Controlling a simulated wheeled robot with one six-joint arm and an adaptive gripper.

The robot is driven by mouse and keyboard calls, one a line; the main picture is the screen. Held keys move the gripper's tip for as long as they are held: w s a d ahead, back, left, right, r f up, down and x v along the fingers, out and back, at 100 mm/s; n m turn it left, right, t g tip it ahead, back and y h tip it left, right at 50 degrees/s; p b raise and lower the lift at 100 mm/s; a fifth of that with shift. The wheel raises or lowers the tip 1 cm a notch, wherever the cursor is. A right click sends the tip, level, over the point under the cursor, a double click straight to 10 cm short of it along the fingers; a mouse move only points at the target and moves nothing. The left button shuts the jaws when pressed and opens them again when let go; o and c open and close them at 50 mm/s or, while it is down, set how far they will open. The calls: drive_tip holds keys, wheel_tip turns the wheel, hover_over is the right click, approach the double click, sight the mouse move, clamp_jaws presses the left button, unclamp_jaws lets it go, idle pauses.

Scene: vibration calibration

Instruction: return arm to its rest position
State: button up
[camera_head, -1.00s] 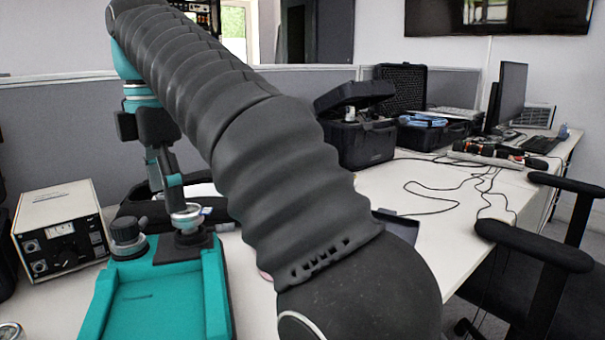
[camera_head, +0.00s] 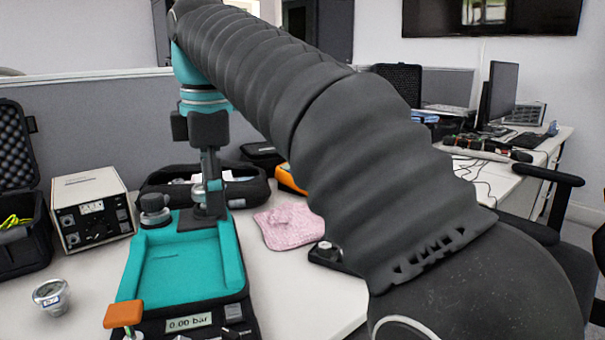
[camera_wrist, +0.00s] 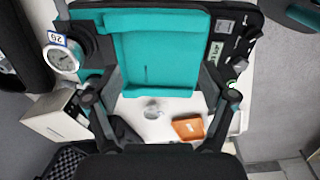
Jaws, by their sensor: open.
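My arm stretches across the head view, and my gripper (camera_head: 210,190) hangs at its far end, over the back part of a teal pressure calibrator (camera_head: 238,270). A display reading 0.00 bar shows at its front. In the wrist view my gripper (camera_wrist: 160,97) has its two fingers wide apart with nothing between them. The calibrator's teal body (camera_wrist: 155,60) shows beyond them. A round gauge (camera_wrist: 63,58) with a numbered tag sits at its side there. I cannot tell from the head view whether the fingers touch the calibrator.
A beige instrument box (camera_head: 92,208) and an open black case (camera_head: 22,235) stand at the left. A small metal gauge (camera_head: 50,296) lies on the white table (camera_head: 290,300). A pink cloth (camera_head: 286,226) and a black pouch (camera_head: 250,188) lie behind. Chairs stand at the right.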

drive_tip(key=s+d+f+m+t, duration=0.1)
drive_tip(key=d+f+m, duration=0.25)
drive_tip(key=d, duration=0.25)
drive_tip(key=s+d+f+m+t, duration=0.1)
drive_tip(key=d+f+m, duration=0.1)
drive_tip(key=d+m, duration=0.3)
drive_tip(key=s+d+f+m, duration=0.2)
drive_tip(key=d+f+m, duration=0.1)
drive_tip(key=d, duration=0.4)
drive_tip(key=s+d+f+m+t, duration=0.1)
drive_tip(key=s+d+f+m, duration=0.4)
drive_tip(key=f, duration=0.3)
drive_tip(key=s+d+f+m+t, duration=0.2)
drive_tip(key=s+d+f+m, duration=0.3)
drive_tip(key=f, duration=0.3)
drive_tip(key=shift+d+m, duration=0.35)
drive_tip(key=shift+d, duration=0.25)
drive_tip(key=shift+a, duration=0.15)
